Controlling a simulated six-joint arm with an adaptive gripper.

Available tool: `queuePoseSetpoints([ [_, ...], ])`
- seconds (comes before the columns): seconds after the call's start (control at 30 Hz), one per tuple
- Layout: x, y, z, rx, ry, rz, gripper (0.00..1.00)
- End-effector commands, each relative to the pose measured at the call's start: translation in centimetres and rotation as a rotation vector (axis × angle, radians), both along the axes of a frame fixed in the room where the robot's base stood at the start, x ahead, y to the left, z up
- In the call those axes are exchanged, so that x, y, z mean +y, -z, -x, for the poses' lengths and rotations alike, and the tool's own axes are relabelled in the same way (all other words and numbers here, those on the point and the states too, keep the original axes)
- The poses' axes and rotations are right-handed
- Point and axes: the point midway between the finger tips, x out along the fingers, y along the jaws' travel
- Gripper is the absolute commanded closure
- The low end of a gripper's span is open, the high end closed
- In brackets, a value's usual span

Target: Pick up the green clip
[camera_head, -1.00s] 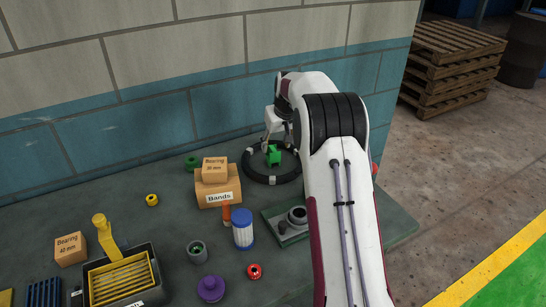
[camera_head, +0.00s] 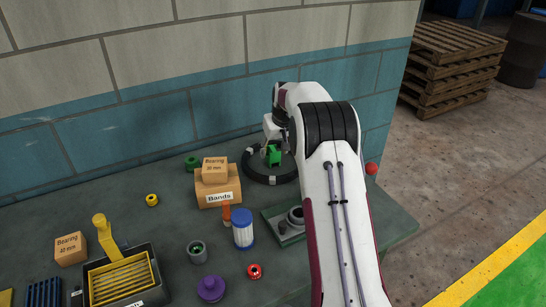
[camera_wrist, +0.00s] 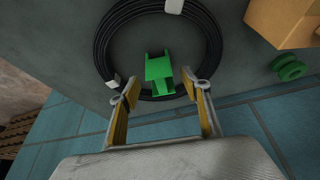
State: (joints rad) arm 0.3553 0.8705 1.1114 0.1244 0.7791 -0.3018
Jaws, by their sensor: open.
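The green clip (camera_head: 274,155) lies inside or on the black cable coil (camera_head: 250,171) near the wall. In the wrist view the clip (camera_wrist: 159,68) sits between and just beyond my fingertips, over the near side of the coil (camera_wrist: 98,47). My gripper (camera_wrist: 164,92) is open, one yellow-padded finger to each side of the clip, and holds nothing. In the head view my gripper (camera_head: 270,143) is small and partly hidden by my arm, close to the clip.
A cardboard box marked Bands (camera_head: 214,198), with a smaller Bearing box (camera_head: 215,165) on it, stands left of the coil. A green spool (camera_head: 192,163) is behind them.

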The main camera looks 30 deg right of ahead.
Motion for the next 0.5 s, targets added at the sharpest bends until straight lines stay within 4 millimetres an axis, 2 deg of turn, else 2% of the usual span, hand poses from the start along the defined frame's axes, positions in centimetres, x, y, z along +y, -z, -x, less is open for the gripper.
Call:
queuePoseSetpoints([
  [0.2, 0.0, 2.2, -0.9, 0.003, 0.0, -0.001, 0.53],
  [0.5, -0.1, 3.6, -1.5, 0.001, 0.0, 0.001, 0.53],
])
